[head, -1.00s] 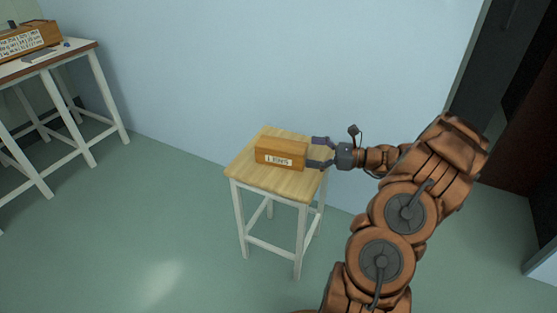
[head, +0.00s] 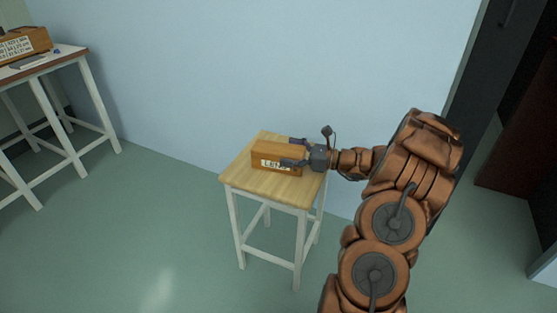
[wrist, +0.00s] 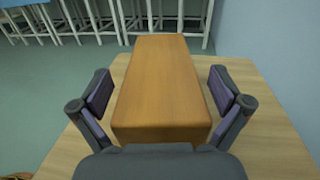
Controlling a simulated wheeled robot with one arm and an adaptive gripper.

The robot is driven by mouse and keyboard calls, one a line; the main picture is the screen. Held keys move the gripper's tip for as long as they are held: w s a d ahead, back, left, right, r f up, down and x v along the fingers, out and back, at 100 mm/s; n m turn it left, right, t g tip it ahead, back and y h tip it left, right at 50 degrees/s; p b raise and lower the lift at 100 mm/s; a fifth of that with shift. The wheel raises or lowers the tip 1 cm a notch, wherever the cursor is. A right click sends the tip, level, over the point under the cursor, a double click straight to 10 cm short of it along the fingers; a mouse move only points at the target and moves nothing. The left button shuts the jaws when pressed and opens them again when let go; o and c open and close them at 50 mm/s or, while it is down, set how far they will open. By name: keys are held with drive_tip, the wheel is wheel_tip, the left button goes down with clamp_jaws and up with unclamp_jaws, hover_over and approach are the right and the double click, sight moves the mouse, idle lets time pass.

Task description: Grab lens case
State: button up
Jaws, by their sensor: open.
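The lens case (head: 268,155) is an orange-brown wooden box with a white label on its front, partly covered by a finger. It sits on a small wooden-topped stool (head: 237,178) with white legs. My gripper (head: 292,152) reaches in from the right, with one finger along the front and one along the back of the case's right end. In the wrist view the case (wrist: 162,85) lies lengthwise between the two open fingers of my gripper (wrist: 161,103). A gap shows on each side, so the fingers look apart from it.
A pale blue wall (head: 220,70) stands behind the stool. A white-legged bench (head: 62,62) at the far left holds another labelled wooden box (head: 27,42). Green floor (head: 120,230) is open left of the stool. Dark doors or cabinets stand at the right.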

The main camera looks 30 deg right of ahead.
drive_tip(key=c, duration=1.4)
drive_tip(key=shift+r, duration=0.1)
